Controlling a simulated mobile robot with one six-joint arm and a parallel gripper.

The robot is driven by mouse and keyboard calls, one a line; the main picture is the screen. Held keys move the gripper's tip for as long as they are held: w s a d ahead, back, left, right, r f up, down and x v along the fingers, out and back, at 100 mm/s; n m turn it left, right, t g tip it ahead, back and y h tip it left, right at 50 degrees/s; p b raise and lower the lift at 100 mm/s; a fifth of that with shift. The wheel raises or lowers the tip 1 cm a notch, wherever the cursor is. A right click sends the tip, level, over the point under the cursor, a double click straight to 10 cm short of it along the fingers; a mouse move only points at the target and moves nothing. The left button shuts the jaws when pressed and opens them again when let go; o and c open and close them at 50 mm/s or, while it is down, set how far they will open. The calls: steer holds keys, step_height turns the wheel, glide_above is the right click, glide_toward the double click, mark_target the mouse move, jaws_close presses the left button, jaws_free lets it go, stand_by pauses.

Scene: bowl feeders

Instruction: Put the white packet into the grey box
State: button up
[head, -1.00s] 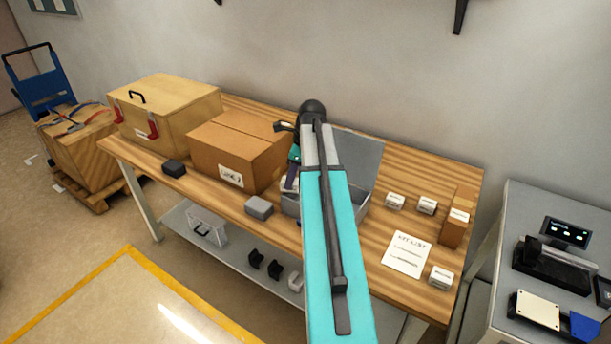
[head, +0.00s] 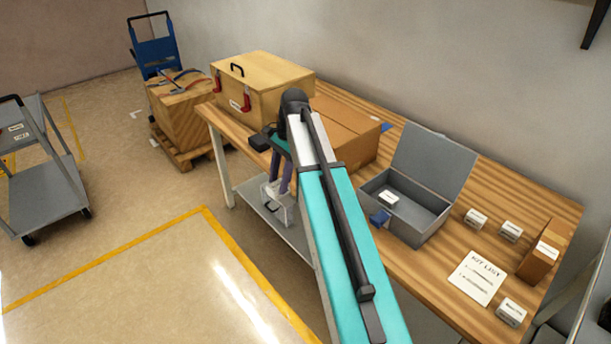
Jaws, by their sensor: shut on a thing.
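The grey box (head: 401,225) stands on the bench with its lid (head: 432,160) raised and its inside in view. A small white packet-like piece with a label (head: 388,198) lies inside it at the left; I cannot tell if it is the task's packet. My gripper (head: 281,190) points down left of the box, at the bench's front edge, well apart from the box. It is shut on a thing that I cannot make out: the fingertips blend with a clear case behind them. My arm hides part of the bench.
A cardboard box (head: 350,130) and a wooden case (head: 262,88) stand behind my arm. A dark block (head: 262,138) is near the left end. Small white boxes (head: 475,218), a paper list (head: 477,277) and a brown holder (head: 540,250) are at right.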

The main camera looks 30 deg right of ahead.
steer(key=a+n+g, duration=0.1)
steer(key=a+n, duration=0.4)
steer(key=a, duration=0.5)
steer(key=shift+s+a+r+h, duration=0.2)
steer(key=shift+a+r+h, duration=0.1)
steer(key=shift+a+h, duration=0.1)
steer(key=shift+d, duration=0.15)
